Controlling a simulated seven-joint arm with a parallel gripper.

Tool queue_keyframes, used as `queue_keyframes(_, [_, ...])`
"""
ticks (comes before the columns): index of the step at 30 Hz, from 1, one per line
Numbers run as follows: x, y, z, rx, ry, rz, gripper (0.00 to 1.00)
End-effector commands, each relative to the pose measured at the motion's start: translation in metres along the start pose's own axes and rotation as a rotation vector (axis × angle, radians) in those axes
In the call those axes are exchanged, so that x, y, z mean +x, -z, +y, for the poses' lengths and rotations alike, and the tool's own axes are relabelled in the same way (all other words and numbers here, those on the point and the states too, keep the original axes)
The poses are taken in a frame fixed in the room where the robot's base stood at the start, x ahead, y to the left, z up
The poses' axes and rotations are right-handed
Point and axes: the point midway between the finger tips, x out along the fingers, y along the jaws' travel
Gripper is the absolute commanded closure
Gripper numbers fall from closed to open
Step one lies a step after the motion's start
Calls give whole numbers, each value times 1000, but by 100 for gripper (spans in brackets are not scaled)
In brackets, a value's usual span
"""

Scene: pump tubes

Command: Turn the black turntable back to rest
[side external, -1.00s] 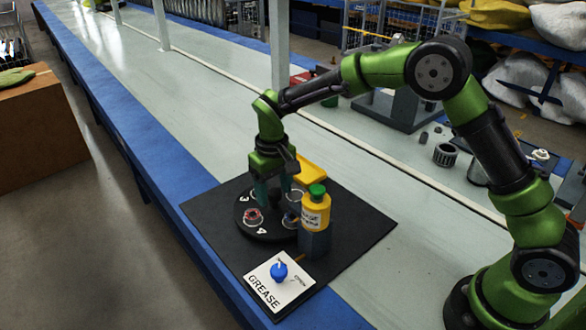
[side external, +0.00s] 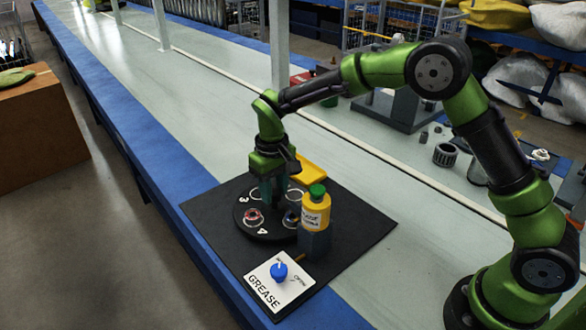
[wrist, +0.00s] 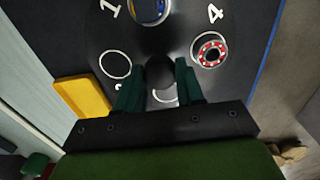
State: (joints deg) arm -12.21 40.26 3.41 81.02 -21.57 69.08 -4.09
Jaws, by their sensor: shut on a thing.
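The black turntable (side external: 278,232) lies on a black mat, with white numbers and ring-marked places on it. A red ringed part (side external: 253,216) sits by the 4, and also shows in the wrist view (wrist: 209,53). A blue-and-metal part (side external: 291,217) sits at another place, partly hidden by the bottle; it shows at the top edge of the wrist view (wrist: 150,10). My gripper (side external: 273,200) points down over the turntable. In the wrist view its dark green fingers (wrist: 159,75) are closed about the round black knob (wrist: 160,70) at the turntable's middle.
A yellow bottle with a green cap (side external: 315,208) stands on a grey block close beside the turntable. A white GREASE panel (side external: 270,293) with a blue knob (side external: 279,271) lies in front. A yellow block (side external: 311,167) lies behind. The mat's right side is clear.

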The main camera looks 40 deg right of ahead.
Motion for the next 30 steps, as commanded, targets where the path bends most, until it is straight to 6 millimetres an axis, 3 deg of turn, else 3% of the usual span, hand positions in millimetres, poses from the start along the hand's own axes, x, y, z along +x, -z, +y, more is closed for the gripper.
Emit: queue_keyframes(30, [-1, 0, 0, -456, 0, 1, 100])
